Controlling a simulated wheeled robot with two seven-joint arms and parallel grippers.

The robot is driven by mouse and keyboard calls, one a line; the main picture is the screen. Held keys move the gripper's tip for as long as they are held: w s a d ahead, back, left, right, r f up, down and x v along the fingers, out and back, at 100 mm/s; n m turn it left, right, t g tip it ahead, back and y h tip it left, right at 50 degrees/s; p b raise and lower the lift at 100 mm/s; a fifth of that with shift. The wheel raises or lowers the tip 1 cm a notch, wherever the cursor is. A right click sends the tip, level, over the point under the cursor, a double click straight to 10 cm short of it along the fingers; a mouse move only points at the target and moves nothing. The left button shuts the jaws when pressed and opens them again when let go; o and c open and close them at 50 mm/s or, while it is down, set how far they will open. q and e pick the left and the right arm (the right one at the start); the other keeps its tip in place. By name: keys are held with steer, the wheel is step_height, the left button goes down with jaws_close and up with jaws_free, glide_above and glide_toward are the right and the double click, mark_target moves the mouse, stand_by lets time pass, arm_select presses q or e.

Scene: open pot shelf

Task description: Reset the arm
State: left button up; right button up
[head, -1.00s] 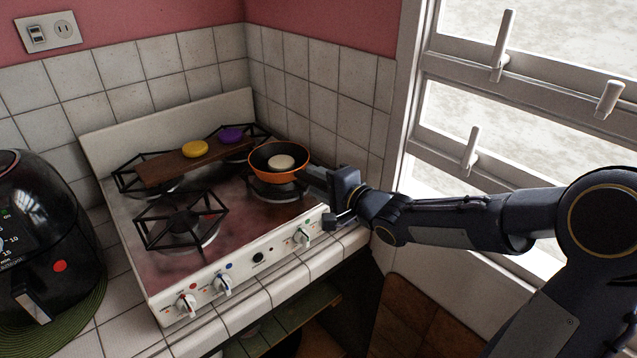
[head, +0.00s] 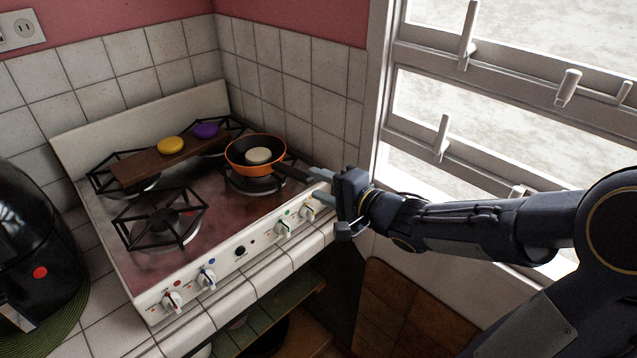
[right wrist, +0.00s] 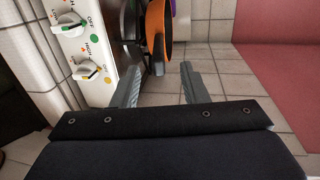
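The orange frying pan (head: 246,171) sits on the back right burner, with a pale round piece (head: 258,156) inside it. Its dark handle (head: 291,172) points toward my right gripper (head: 315,186). The right gripper is open and empty, just off the handle's end at the stove's right edge. In the right wrist view, its two grey fingers (right wrist: 160,86) stand apart, and the orange pan (right wrist: 155,22) shows beyond them. My left gripper is not in view.
The stove (head: 118,255) has a wooden board (head: 150,167) bearing a yellow piece (head: 170,145) and a purple piece (head: 206,130). A black air fryer (head: 35,240) stands at the left. A window (head: 440,130) is behind my right arm.

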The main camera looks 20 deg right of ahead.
steer(key=shift+d+r, duration=0.1)
steer(key=shift+d, duration=0.05)
steer(key=s+d+f+n+g+h, duration=0.1)
steer(key=s+d+n+g+h, duration=0.15)
steer(key=s, duration=0.35)
steer(key=s+d+f+n+g+h, duration=0.2)
steer(key=s+h, duration=0.2)
steer(key=s, duration=0.2)
steer(key=s+a+f+n+g+y, duration=0.1)
steer(key=s+a+n+g+y, duration=0.1)
steer(key=s+a+n, duration=0.2)
steer(key=s+a+f+n+g+y, duration=0.2)
steer(key=s+a+n+g, duration=0.1)
steer(key=s, duration=0.5)
steer(key=shift+s+a+f+n, duration=0.25)
steer(key=shift+a+n, duration=0.1)
steer(key=shift+a, duration=0.4)
